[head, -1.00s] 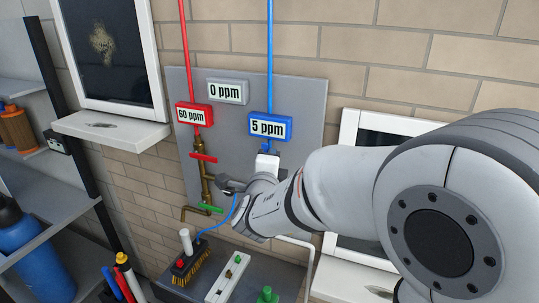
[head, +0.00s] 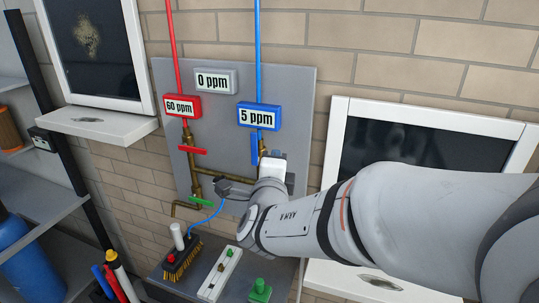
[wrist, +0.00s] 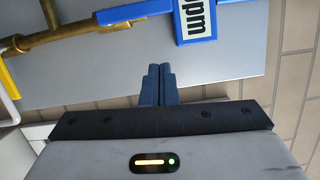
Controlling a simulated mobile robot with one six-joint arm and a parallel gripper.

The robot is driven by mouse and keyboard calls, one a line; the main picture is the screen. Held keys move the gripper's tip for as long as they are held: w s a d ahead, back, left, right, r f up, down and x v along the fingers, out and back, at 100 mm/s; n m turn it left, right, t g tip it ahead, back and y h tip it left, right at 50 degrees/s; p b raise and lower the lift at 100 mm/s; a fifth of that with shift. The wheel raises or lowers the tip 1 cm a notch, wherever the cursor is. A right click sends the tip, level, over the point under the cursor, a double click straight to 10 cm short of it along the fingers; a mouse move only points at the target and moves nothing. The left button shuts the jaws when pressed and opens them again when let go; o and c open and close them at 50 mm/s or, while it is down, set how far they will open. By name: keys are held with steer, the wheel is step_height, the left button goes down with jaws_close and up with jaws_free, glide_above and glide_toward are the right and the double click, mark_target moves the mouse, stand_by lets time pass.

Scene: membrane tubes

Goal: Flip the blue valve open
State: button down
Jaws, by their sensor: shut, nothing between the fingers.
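The blue valve handle (head: 255,150) sits under the blue 5 ppm box (head: 259,116) and points up along its brass pipe. In the wrist view the handle (wrist: 135,12) shows at the top, beside the blue box (wrist: 195,20). My gripper (wrist: 160,70) is shut and empty, its fingertips a little short of the handle in the picture; I cannot tell the depth gap. In the head view my gripper (head: 272,165) is just right of and below the handle, and its fingers are hidden.
A red handle (head: 193,150) and a green handle (head: 201,202) lie crosswise on the neighbouring brass pipework. A grey 0 ppm box (head: 215,80) is on the panel. Below, a bench holds a brush (head: 182,262) and a switch strip (head: 220,274). A window (head: 425,150) is to the right.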

steer(key=shift+s+a+b, duration=0.1)
steer(key=shift+s+b, duration=0.2)
steer(key=shift+s, duration=2.5)
